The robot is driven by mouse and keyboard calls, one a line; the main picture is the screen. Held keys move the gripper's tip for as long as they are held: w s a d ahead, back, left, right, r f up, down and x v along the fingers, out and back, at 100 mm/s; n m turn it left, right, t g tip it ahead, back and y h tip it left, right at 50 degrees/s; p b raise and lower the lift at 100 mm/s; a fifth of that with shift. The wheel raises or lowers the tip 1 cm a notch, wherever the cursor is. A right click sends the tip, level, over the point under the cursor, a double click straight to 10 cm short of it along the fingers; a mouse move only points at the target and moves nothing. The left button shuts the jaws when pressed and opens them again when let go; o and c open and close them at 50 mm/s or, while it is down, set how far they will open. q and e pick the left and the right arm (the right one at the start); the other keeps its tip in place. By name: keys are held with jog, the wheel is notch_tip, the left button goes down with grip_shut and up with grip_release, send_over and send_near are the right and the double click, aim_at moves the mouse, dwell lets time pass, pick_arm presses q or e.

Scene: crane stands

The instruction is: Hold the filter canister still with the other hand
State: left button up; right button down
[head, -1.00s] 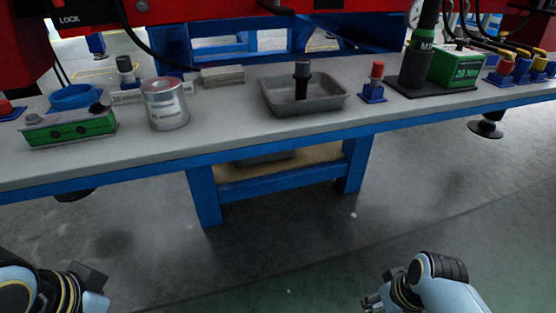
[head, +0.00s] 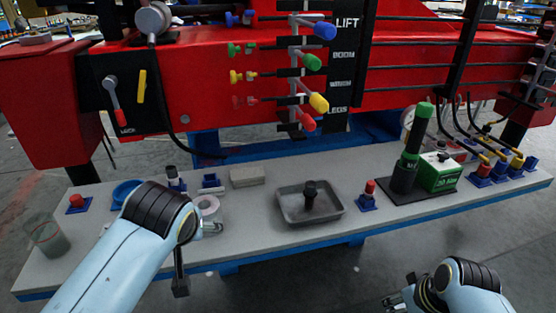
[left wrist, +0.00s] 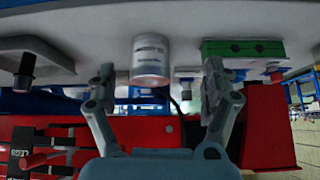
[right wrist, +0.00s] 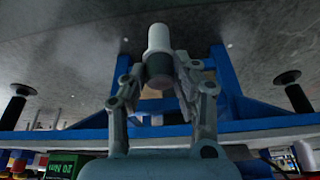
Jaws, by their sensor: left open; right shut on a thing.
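The filter canister, a grey metal can (head: 208,204) with a pale label, stands on the bench, partly hidden by my left arm in the head view. In the left wrist view the can (left wrist: 150,58) shows between my open fingers, with gaps on both sides. My left gripper (head: 197,256) is at the bench's front edge, in front of the can. I cannot tell how far the fingertips are from it. My right gripper (right wrist: 155,80) is shut on a small cylinder (right wrist: 159,40), pale with a dark end, held low in front of the bench.
A grey tray (head: 325,215) with a dark cylinder stands right of the can. A clear cup (head: 48,236) is at the bench's left end. A green box (left wrist: 242,48) stands beside the can. A red panel with coloured levers (head: 311,62) rises behind.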

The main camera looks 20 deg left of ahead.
jog(key=shift+f, duration=0.1)
pick_arm(q)
jog(key=w, duration=0.1)
jog(key=w+f, duration=0.1)
jog(key=w, duration=0.1)
jog(key=shift+d+n+t+b, duration=0.2)
jog(key=shift+n+t+b, duration=0.1)
jog(key=shift+b, duration=0.05)
pick_arm(e)
jog(key=shift+s+f, duration=0.1)
jog(key=shift+f, duration=0.15)
pick_arm(q)
jog(key=b+x, duration=0.6)
jog(key=x, duration=0.1)
jog(key=shift+a, duration=0.15)
pick_arm(e)
jog(key=f, duration=0.7)
jog(key=shift+s, duration=0.25)
pick_arm(q)
jog(key=shift+w+a+f+b, duration=0.2)
jog(key=shift+w+f+b, duration=0.2)
jog(key=shift+f, duration=0.1)
pick_arm(e)
jog(key=shift+f, duration=0.3)
pick_arm(q)
jog(key=c, duration=1.4)
jog(key=shift+o, duration=0.2)
jog(key=shift+s, duration=0.1)
jog(key=o, duration=1.5)
